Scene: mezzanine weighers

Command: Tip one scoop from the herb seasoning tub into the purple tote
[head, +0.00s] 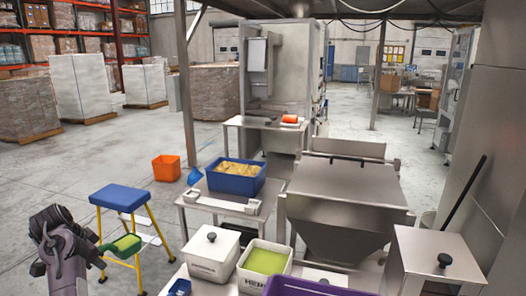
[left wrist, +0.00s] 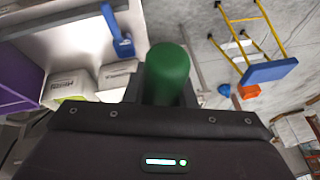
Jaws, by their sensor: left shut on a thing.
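My left gripper (head: 97,250) is at the lower left of the head view, shut on the handle of a green scoop (head: 126,243). The scoop is out over the floor, left of the tubs; a lighter green shows in its bowl, seemingly seasoning. Its dark green handle (left wrist: 167,75) fills the middle of the left wrist view. The herb seasoning tub (head: 244,279), white, open and partly lettered "HER", holds light green seasoning. The purple tote (head: 300,289) is cut off at the bottom edge; its inside is mostly hidden. It also shows in the left wrist view (left wrist: 18,62). My right gripper is out of view.
A lidded white tub (head: 211,258) stands left of the herb tub. A blue scoop (head: 180,287) lies in front. A steel hopper (head: 345,205) stands behind, and a lidded steel bin (head: 435,265) at right. A blue-topped stool (head: 120,197) stands near the left gripper.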

